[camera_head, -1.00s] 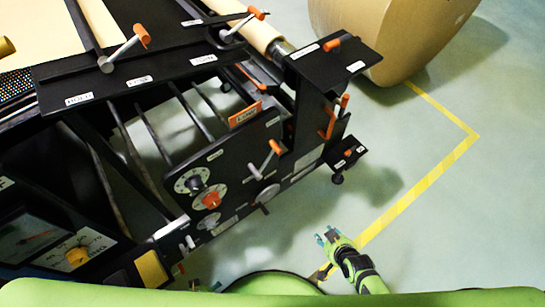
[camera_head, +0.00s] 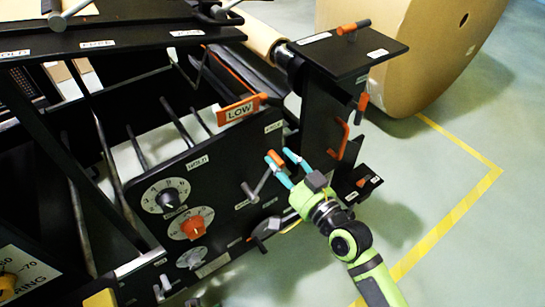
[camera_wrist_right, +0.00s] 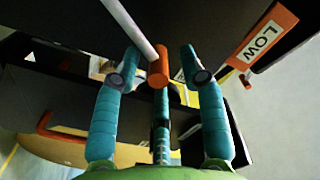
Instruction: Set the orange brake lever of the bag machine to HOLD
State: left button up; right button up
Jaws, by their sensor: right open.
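The brake lever is a pale rod with an orange tip (camera_head: 274,157) on the black side panel of the bag machine (camera_head: 225,165). It leans up and to the right from its pivot. A label (camera_head: 197,163) left of it seems to read HOLD; another label (camera_head: 273,127) above right is hard to read. My right gripper (camera_head: 280,158) is open at the lever's tip. My left gripper is out of view.
An orange LOW tag (camera_head: 240,109) sticks out above the lever. Dials, one with an orange knob (camera_head: 194,227), sit at lower left. Another orange handle (camera_head: 339,138) is on the post to the right. A large kraft roll (camera_head: 420,60) stands behind; the floor at right is clear.

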jog(key=shift+x, duration=1.75)
jog(key=shift+c, duration=0.4)
grip_shut()
